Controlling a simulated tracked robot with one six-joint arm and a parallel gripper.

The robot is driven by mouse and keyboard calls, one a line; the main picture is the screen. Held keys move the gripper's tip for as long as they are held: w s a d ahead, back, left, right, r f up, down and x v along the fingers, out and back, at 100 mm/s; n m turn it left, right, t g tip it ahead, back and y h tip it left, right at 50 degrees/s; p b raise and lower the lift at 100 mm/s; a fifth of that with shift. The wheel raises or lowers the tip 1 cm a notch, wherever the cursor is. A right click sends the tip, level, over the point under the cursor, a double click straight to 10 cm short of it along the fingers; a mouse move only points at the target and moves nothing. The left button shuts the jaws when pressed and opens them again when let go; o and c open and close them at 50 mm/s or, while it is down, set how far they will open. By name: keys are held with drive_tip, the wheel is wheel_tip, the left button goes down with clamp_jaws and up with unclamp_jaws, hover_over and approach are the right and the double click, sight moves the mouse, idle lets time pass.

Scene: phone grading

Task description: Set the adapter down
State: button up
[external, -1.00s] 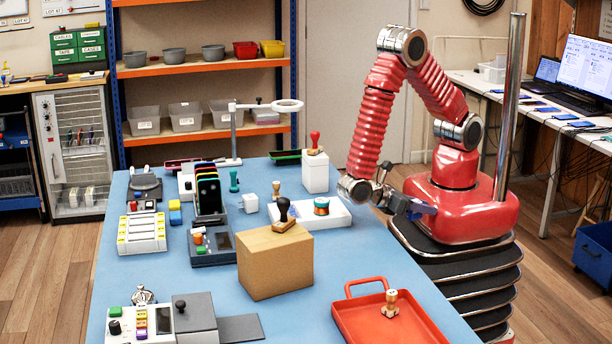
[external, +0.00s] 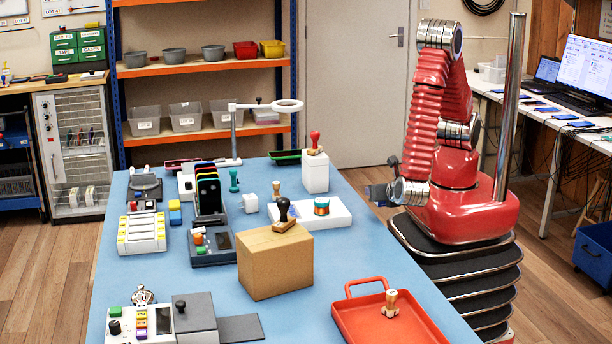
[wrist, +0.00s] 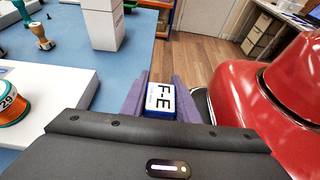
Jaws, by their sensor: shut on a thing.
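The adapter (wrist: 160,99) is a small white and blue block with "F-E" on its face. In the wrist view it sits between the two purple fingers of my gripper (wrist: 161,92), which is shut on it. In the external view my gripper (external: 376,194) is beside the table's right edge, pointing left, close to my own base. The adapter is too small to make out clearly there. In the wrist view, wooden floor shows beyond the fingers, and the blue table (wrist: 60,65) lies to the left.
On the table (external: 360,255), a white slab (external: 335,217) with an orange spool (external: 321,206) lies nearest my gripper. A white block with a red stamp (external: 315,172) stands behind it. A cardboard box (external: 275,265) and a red tray (external: 350,318) stand nearer the front. Free table lies between slab and tray.

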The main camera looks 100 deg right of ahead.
drive_tip(key=w+a+r+n+t+y, duration=0.1)
drive_tip(key=w+a+n+t, duration=0.1)
drive_tip(key=w+t, duration=0.1)
drive_tip(key=w+a+r+n+t+y, duration=0.1)
drive_tip(key=w+a+n+t, duration=0.1)
drive_tip(key=w+n+t, duration=0.1)
drive_tip(key=w+a+r+n+t+y, duration=0.1)
drive_tip(key=w+a+n+t, duration=0.1)
drive_tip(key=w+n, duration=0.1)
drive_tip(key=shift+w+a+r+t, duration=0.1)
drive_tip(key=shift+r+t, duration=0.3)
drive_tip(key=w+a+r+n+t+y, duration=0.3)
drive_tip(key=w+a+n+t+y, duration=0.1)
drive_tip(key=a, duration=0.5)
drive_tip(key=shift+r+n+y, duration=0.35)
drive_tip(key=shift+n+y, duration=0.45)
drive_tip(key=shift+n, duration=0.1)
drive_tip(key=shift+f, duration=0.1)
hover_over(352, 237)
drive_tip(key=shift+d+f, duration=0.1)
drive_tip(key=shift+f, duration=2.75)
drive_tip(key=shift+f, duration=2.05)
